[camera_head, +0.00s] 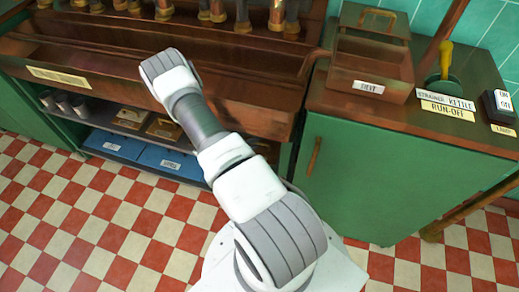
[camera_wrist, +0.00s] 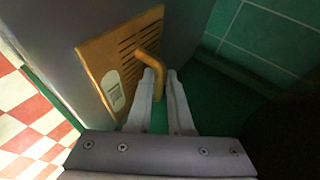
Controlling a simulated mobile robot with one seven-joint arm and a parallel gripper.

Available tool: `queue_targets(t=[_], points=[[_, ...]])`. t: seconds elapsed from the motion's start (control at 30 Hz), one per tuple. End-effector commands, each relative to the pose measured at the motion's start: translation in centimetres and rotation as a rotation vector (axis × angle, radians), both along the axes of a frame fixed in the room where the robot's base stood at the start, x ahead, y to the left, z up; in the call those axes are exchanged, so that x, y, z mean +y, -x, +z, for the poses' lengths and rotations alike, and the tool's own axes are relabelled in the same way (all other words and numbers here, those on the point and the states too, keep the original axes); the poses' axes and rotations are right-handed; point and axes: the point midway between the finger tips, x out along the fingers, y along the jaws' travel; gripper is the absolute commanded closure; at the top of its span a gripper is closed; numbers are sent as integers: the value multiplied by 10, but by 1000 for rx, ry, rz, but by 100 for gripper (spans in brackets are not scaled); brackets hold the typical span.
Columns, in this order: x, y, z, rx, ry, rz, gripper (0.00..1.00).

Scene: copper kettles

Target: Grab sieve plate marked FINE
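In the wrist view a flat tan plate with rows of slots (camera_wrist: 122,45) stands on a grey surface, with a pale label (camera_wrist: 114,92) too small to read. A bent tan handle (camera_wrist: 148,56) sticks out from it. My gripper (camera_wrist: 162,74) is open, with a finger on either side of the handle's bar; I see no clear grip on it. In the head view my gripper is hidden below the copper trough and behind my arm. Two tan plates (camera_head: 163,129) lie on the lower shelf there; their markings are unreadable.
The copper trough (camera_head: 110,62) overhangs the shelf (camera_head: 105,122). Blue trays (camera_head: 168,163) and metal cups (camera_head: 63,103) share the shelf area. A green cabinet (camera_head: 375,180) stands to the right. The checkered floor (camera_head: 90,215) is clear in front.

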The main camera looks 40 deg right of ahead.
Motion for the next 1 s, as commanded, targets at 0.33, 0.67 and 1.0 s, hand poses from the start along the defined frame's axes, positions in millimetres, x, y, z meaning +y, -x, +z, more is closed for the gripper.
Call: queue_targets(t=[0.33, 0.67, 1.0], points=[[0, 0, 0, -1, 0, -1, 100], [0, 0, 0, -1, 0, -1, 100], [0, 0, 1, -1, 1, 0, 100]])
